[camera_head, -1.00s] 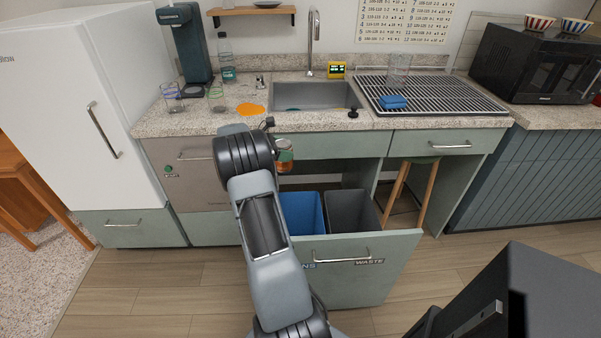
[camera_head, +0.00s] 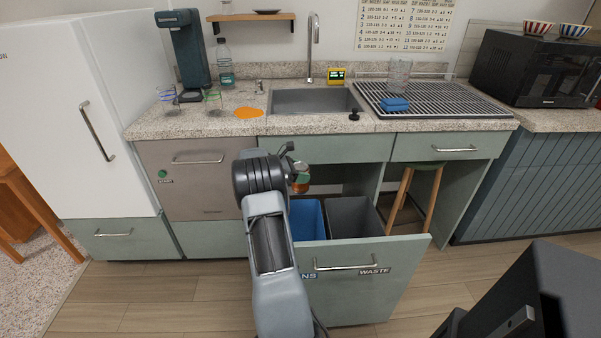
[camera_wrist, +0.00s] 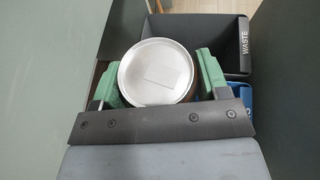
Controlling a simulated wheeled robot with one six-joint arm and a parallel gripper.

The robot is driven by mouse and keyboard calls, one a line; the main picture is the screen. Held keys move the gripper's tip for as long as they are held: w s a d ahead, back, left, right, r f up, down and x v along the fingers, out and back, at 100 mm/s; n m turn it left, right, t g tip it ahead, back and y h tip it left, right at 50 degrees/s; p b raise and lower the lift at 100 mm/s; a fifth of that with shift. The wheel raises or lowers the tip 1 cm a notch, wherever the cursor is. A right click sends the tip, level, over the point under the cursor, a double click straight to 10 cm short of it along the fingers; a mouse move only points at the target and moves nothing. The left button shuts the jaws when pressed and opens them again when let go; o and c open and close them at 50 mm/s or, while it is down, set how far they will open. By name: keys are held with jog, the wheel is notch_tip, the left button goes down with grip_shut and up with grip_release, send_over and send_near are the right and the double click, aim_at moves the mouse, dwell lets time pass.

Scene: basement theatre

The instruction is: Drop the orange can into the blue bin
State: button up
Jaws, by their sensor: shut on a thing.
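The orange can (camera_head: 301,187) shows in the head view just right of my wrist, above the open drawer. In the wrist view its round silver end (camera_wrist: 156,72) faces the camera, between the two green fingers of my gripper (camera_wrist: 157,80), which is shut on it. The blue bin (camera_head: 307,220) stands in the left side of the pulled-out drawer, partly hidden by my arm. In the wrist view a bit of the blue bin (camera_wrist: 236,95) shows to the right, below the grey bin. The can is above the bin level; its exact overlap with the blue bin is unclear.
A grey bin (camera_head: 354,217) marked WASTE stands right of the blue bin. The drawer front (camera_head: 365,290) is pulled out. The counter (camera_head: 190,124) with the sink is behind and above. A stool (camera_head: 411,190) stands to the right.

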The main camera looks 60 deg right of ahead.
jog(key=shift+f+b, duration=0.8)
jog(key=shift+f, duration=0.5)
jog(key=o, duration=1)
jog(key=p+v, duration=0.2)
jog(key=v, duration=1.2)
jog(key=shift+s, duration=0.1)
